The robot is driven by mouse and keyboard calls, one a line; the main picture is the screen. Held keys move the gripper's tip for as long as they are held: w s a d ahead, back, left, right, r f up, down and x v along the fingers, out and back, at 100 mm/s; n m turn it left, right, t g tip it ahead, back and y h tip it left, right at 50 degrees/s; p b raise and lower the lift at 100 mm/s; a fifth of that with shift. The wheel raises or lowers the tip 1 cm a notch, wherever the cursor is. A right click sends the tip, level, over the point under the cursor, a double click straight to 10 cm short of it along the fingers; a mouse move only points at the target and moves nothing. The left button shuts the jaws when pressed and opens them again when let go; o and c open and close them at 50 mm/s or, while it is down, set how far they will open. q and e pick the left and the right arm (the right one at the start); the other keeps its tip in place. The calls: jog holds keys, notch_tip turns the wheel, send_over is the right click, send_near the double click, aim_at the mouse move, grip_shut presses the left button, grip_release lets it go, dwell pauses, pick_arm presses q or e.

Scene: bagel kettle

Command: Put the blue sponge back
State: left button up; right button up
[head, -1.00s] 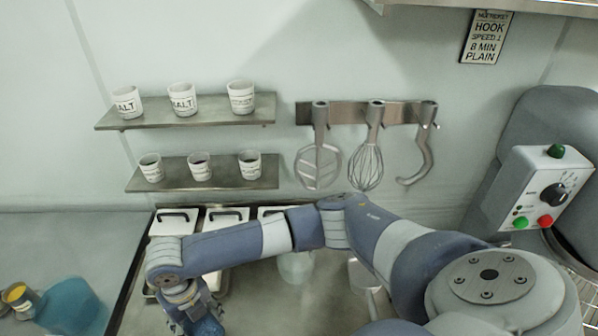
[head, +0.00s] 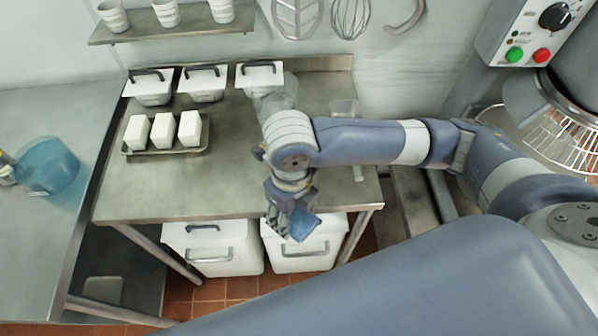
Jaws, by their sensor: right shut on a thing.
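My right gripper (head: 288,228) reaches in from the right and hangs low over the front edge of the steel table (head: 240,185). It is shut on the blue sponge (head: 304,226), which sits at its fingertips, in front of the white bins under the table. The fingers partly hide the sponge.
White bins (head: 212,247) with handles stand below the table. On it are a tray (head: 165,152) with white blocks and several lidded white containers (head: 150,88). A translucent blue tub (head: 48,167) lies on the left counter. The table's front middle is clear.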

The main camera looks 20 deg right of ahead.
jog(key=w+d+p, duration=0.1)
jog(key=w, duration=0.2)
jog(key=w+d, duration=0.1)
jog(key=w, duration=0.3)
jog(key=w+d+f+p, duration=0.1)
jog(key=w, duration=0.3)
jog(key=shift+w+d+p, duration=0.25)
jog(key=shift+d+p, duration=0.05)
jog(key=shift+d, duration=0.05)
jog(key=shift+f+p, duration=0.8)
jog(key=shift+f, duration=1.2)
jog(key=o, duration=1.4)
jog(key=shift+r, duration=0.15)
jog(key=shift+r+b, duration=1.6)
jog(key=shift+r, duration=4.45)
